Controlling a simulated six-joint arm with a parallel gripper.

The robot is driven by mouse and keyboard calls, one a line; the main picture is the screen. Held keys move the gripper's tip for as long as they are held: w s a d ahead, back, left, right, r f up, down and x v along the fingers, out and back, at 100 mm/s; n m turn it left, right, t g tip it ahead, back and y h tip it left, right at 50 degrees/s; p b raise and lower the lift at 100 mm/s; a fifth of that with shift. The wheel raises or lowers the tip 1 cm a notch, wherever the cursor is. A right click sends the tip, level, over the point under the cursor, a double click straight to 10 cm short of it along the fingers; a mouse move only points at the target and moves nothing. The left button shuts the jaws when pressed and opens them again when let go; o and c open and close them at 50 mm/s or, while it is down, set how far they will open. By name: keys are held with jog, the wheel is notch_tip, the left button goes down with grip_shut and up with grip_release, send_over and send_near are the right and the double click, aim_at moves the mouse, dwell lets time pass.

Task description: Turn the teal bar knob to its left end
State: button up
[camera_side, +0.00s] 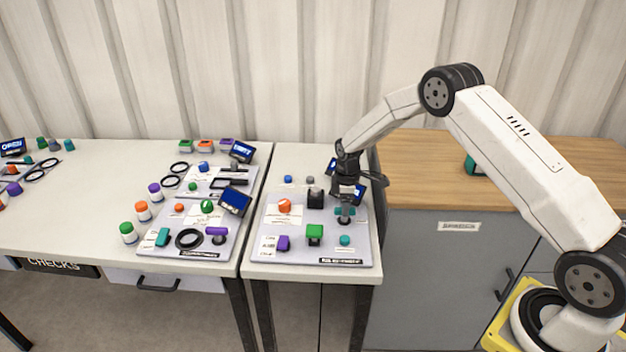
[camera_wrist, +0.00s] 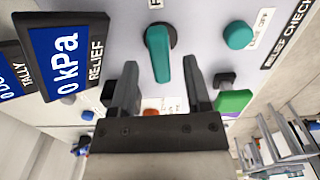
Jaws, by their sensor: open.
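The teal bar knob (camera_wrist: 162,68) sits on a black round base on the grey panel in the wrist view. Its bar runs almost straight up and down in that picture. My gripper (camera_wrist: 160,74) is open, with one finger on each side of the bar's lower end and visible gaps on both sides. I cannot tell how deep the fingers reach around it.
A teal round button (camera_wrist: 238,35) is right of the knob. A green block (camera_wrist: 234,101) is near the right finger. A display reading 0 kPa (camera_wrist: 60,58) is at left. In the side view, an orange knob (camera_side: 284,206), a black block (camera_side: 315,198) and a green block (camera_side: 314,233) stand nearby.

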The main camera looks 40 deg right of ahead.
notch_tip(320, 180, up, 7)
jog(key=shift+f, duration=0.15)
jog(key=shift+s, duration=0.1)
dwell(0.5)
jog(key=shift+s+a+r, duration=0.15)
jog(key=shift+a+r, duration=0.05)
jog(key=shift+r, duration=0.05)
jog(key=s+a+r+m+t, duration=0.1)
jog(key=s+a+r+m, duration=0.1)
jog(key=s, duration=0.6)
jog(key=s+a+r+m, duration=0.3)
jog(key=s+a+m, duration=0.1)
jog(key=s, duration=0.4)
jog(key=s+a+r+m+t, duration=0.1)
jog(key=s+a+r+m, duration=0.2)
jog(key=s+a, duration=0.2)
jog(key=s, duration=0.3)
jog(key=shift+s+r+t, duration=0.2)
jog(key=shift+s+t, duration=0.1)
jog(key=shift+s, duration=0.1)
